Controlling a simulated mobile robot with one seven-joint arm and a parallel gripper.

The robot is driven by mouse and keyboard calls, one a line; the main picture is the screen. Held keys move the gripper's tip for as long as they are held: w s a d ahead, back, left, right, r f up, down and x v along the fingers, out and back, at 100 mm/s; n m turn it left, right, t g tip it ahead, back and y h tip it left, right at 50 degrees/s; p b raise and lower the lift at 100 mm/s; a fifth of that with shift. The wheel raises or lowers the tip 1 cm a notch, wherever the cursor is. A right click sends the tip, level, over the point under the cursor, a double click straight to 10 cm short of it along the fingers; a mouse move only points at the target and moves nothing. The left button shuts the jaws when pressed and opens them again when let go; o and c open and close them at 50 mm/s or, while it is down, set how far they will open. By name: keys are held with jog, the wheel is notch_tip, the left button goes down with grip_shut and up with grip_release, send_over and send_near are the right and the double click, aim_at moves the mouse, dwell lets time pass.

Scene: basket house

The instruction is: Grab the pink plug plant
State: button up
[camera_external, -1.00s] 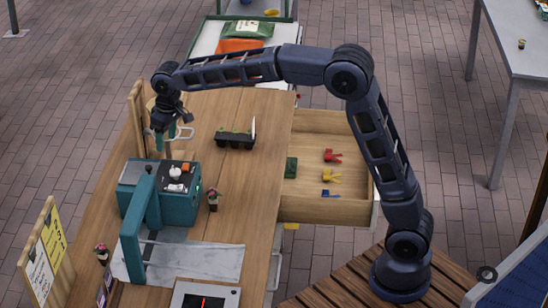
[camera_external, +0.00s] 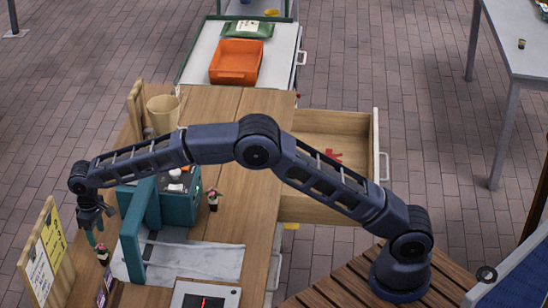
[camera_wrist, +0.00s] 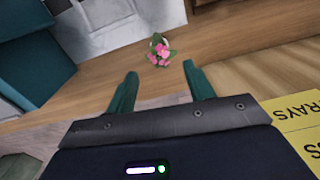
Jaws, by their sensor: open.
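A small plant with pink flowers and green leaves (camera_wrist: 159,53) is on the wooden table, just beyond and between my fingertips in the wrist view. In the external view it is the pink plant (camera_external: 103,253) at the table's left side, close by my gripper (camera_external: 92,238). My gripper points down there; its two green fingers (camera_wrist: 160,75) are apart with nothing between them.
The teal machine (camera_external: 180,208) stands beside my arm, with a grey sheet (camera_external: 205,262) in front. Yellow signs on a board (camera_external: 48,248) stand at the left; yellow signs (camera_wrist: 298,125) also show in the wrist view. An orange tray (camera_external: 236,62) and an open drawer (camera_external: 325,208) lie further off.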

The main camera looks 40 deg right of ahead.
aim_at(101, 252)
jog(key=shift+f, duration=5.4)
jog(key=c, duration=1)
